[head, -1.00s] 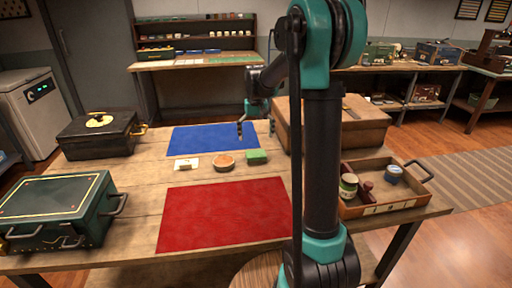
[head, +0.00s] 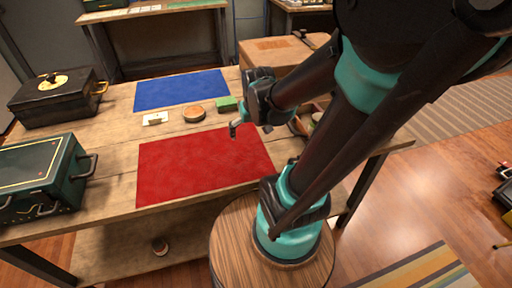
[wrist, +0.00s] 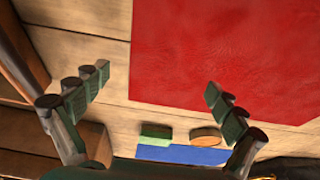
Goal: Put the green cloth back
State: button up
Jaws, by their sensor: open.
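A small green block-like item (head: 227,104), likely the folded green cloth, lies on the wooden table (head: 105,155) at the near right corner of the blue mat (head: 182,90). It shows in the wrist view (wrist: 156,131) beyond my fingers, beside a round tan object. My gripper (head: 250,130) is open and empty, above the table near the far right corner of the red mat (head: 200,165). The gripper is apart from the green item.
The round tan object (head: 194,114) and a small white item (head: 155,118) lie left of the green item. A black case (head: 55,100) and a dark green case (head: 40,178) stand at the left. A brown box (head: 262,52) stands behind. My arm partly hides a tray (head: 301,122) at the right.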

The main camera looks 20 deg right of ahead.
aim_at(256, 152)
jog(key=shift+t, duration=0.3)
jog(key=s+f, duration=0.2)
jog(key=s, duration=0.1)
jog(key=s+f, duration=0.1)
jog(key=s, duration=0.1)
jog(key=shift+d, duration=0.2)
jog(key=shift+s, duration=0.1)
dwell(0.7)
